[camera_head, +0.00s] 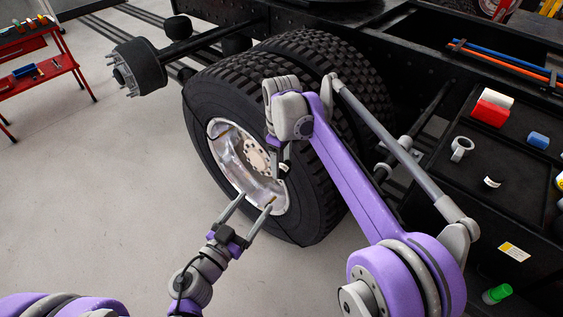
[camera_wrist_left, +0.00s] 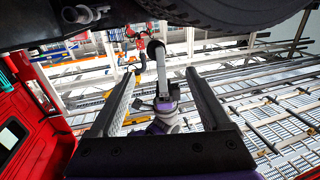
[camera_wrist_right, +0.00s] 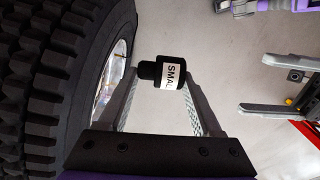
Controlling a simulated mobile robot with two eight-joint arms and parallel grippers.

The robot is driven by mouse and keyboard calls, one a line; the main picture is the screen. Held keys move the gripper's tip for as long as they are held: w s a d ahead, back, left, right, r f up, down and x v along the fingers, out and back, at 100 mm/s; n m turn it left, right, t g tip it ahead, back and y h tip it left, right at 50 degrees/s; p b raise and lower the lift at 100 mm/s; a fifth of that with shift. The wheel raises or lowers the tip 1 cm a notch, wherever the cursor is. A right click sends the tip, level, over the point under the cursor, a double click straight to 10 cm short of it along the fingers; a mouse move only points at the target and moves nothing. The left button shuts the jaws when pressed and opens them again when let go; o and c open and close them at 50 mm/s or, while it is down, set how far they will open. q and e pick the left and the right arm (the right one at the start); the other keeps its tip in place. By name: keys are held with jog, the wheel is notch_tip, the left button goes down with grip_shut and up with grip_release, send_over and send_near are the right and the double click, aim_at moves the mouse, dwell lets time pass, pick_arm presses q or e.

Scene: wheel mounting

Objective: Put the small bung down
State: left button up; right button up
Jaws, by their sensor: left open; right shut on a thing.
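The small bung (camera_wrist_right: 172,72) is a short black cylinder with a narrower end and a white label reading "SMAL", partly cut off. It sits between the fingertips of my right gripper (camera_head: 284,165), which is shut on it, in the air beside the truck wheel (camera_head: 320,200). In the head view the bung is too small and covered to make out clearly. My left gripper (camera_head: 256,198) is open and empty, in front of the wheel's lower rim. Its spread fingers also show at the right of the right wrist view (camera_wrist_right: 242,82).
A black tray (camera_head: 470,192) on the truck at the right holds a red and white box (camera_head: 491,108), a grey ring (camera_head: 461,149) and a blue piece (camera_head: 538,139). A green-capped item (camera_head: 497,294) lies below. A red tool cart (camera_head: 38,75) stands far left. The floor between is clear.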

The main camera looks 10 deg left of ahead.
pick_arm(q)
jog(key=a+n+g+y, duration=0.3)
jog(key=a+n+y, duration=0.3)
jog(key=a+y, duration=0.45)
jog(key=s+d+f+g+h, duration=0.2)
jog(key=s+d+f+g, duration=0.1)
jog(key=s, duration=0.3)
jog(key=s+d+f+m+g+h, duration=0.1)
jog(key=s+d+f+g, duration=0.1)
jog(key=s+g, duration=0.3)
jog(key=shift+s+d+f+m+h, duration=0.35)
jog(key=shift+s+f, duration=0.25)
jog(key=shift+s, duration=0.35)
